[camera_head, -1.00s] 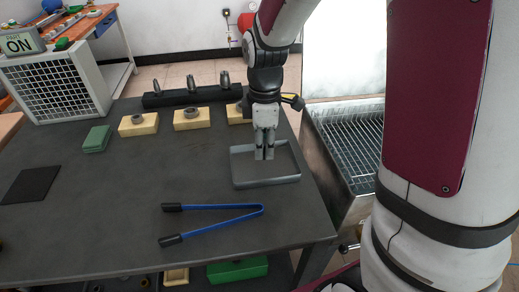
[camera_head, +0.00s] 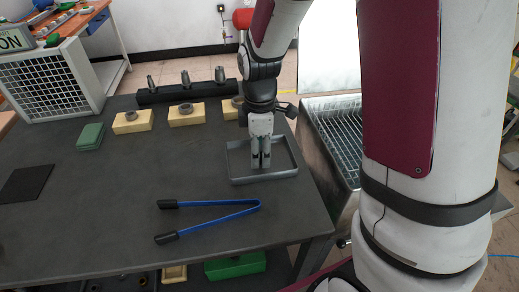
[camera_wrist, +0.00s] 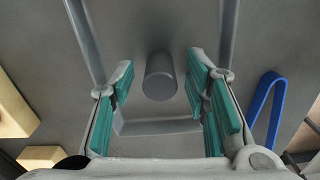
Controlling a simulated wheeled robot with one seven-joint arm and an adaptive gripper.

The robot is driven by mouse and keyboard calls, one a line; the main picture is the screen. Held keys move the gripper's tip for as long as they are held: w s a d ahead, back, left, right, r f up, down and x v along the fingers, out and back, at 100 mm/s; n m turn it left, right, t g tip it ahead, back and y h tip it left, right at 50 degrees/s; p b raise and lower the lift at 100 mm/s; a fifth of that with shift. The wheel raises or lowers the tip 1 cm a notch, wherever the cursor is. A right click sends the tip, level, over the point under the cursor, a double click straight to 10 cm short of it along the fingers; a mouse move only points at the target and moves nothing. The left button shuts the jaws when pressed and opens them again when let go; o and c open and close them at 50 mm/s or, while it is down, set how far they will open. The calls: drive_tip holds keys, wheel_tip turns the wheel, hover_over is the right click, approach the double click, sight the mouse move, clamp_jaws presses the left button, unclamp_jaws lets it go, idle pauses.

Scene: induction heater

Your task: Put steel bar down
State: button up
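The steel bar (camera_wrist: 160,75) is a short grey cylinder, seen nearly end-on in the wrist view. It appears to stand upright inside the grey tray (camera_wrist: 160,128), between my fingers. My gripper (camera_wrist: 160,95) is open, with green pads on both sides of the bar and visible gaps to it. In the head view my gripper (camera_head: 260,164) points down into the tray (camera_head: 265,180), near its middle. The bar cannot be made out clearly there, behind or between the fingers.
Blue tongs (camera_head: 225,217) lie in front of the tray. Yellow blocks with rings (camera_head: 187,114) and a dark rack (camera_head: 185,91) stand behind. A green block (camera_head: 90,137) and dark mat (camera_head: 25,184) are left. A wire-grated basin (camera_head: 338,125) is right of the table.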

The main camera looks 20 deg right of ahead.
wheel_tip(320, 180, up, 12)
drive_tip(key=p, duration=0.2)
drive_tip(key=s+r+m+t, duration=0.1)
drive_tip(key=s+r+m, duration=0.2)
drive_tip(key=s+m, duration=0.4)
drive_tip(key=s+r+m+t, duration=0.1)
drive_tip(key=s+r+m, duration=0.2)
drive_tip(key=s, duration=1.4)
drive_tip(key=m, duration=0.4)
drive_tip(key=shift+r+m+t, duration=0.3)
drive_tip(key=shift+t, duration=0.1)
wheel_tip(320, 180, up, 7)
drive_tip(key=t+p, duration=0.1)
drive_tip(key=p, duration=0.4)
